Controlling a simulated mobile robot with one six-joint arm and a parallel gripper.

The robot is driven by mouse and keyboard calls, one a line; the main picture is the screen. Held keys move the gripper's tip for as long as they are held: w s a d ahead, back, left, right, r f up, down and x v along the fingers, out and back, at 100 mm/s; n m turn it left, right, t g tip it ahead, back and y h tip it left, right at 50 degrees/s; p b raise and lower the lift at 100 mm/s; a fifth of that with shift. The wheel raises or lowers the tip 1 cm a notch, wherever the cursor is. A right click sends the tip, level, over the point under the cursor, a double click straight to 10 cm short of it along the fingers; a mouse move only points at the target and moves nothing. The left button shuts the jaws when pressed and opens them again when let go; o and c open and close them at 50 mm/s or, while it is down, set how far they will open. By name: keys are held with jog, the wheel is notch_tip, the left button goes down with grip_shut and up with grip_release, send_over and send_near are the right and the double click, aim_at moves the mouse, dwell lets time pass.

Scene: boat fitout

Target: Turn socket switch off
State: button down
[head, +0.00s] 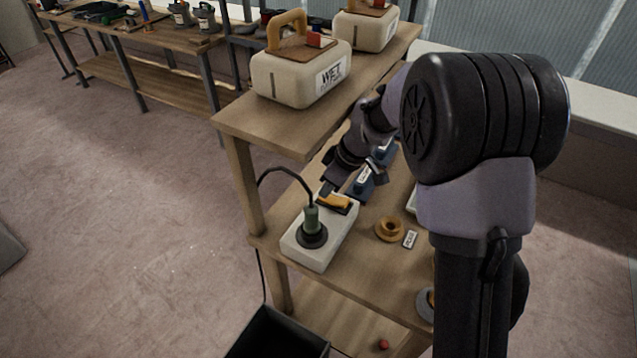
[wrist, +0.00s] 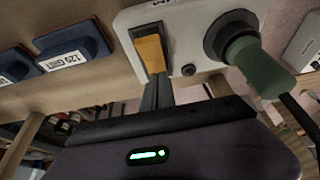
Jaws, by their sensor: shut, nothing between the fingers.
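The socket box (head: 324,238) is a white block on the middle shelf of the wooden rack in the head view. It carries an orange rocker switch (head: 334,202) at its far end and a green plug (head: 311,220) in a round black socket. In the wrist view the orange switch (wrist: 151,54) sits in a dark frame, left of the green plug (wrist: 258,66). My gripper (wrist: 157,92) is shut and empty, its fingertips at the switch's lower edge in that view. I cannot tell whether they touch. The gripper also shows in the head view (head: 345,185), beside the switch.
Blue sanding blocks labelled "120 GRIT" (wrist: 76,45) lie beside the box. A tan ring (head: 390,229) lies on the shelf to its right. A canister marked WET (head: 300,72) stands on the shelf above. A black cable (head: 284,170) rises from the plug.

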jog(key=shift+s+a+f, duration=0.1)
jog(key=shift+s+a, duration=0.05)
jog(key=shift+a, duration=0.15)
jog(key=shift+s+d, duration=0.15)
jog(key=shift+d, duration=0.45)
jog(key=shift+a, duration=0.15)
jog(key=shift+s+d+r+b, duration=0.2)
jog(key=shift+s+d+b, duration=0.2)
jog(key=shift+d, duration=0.15)
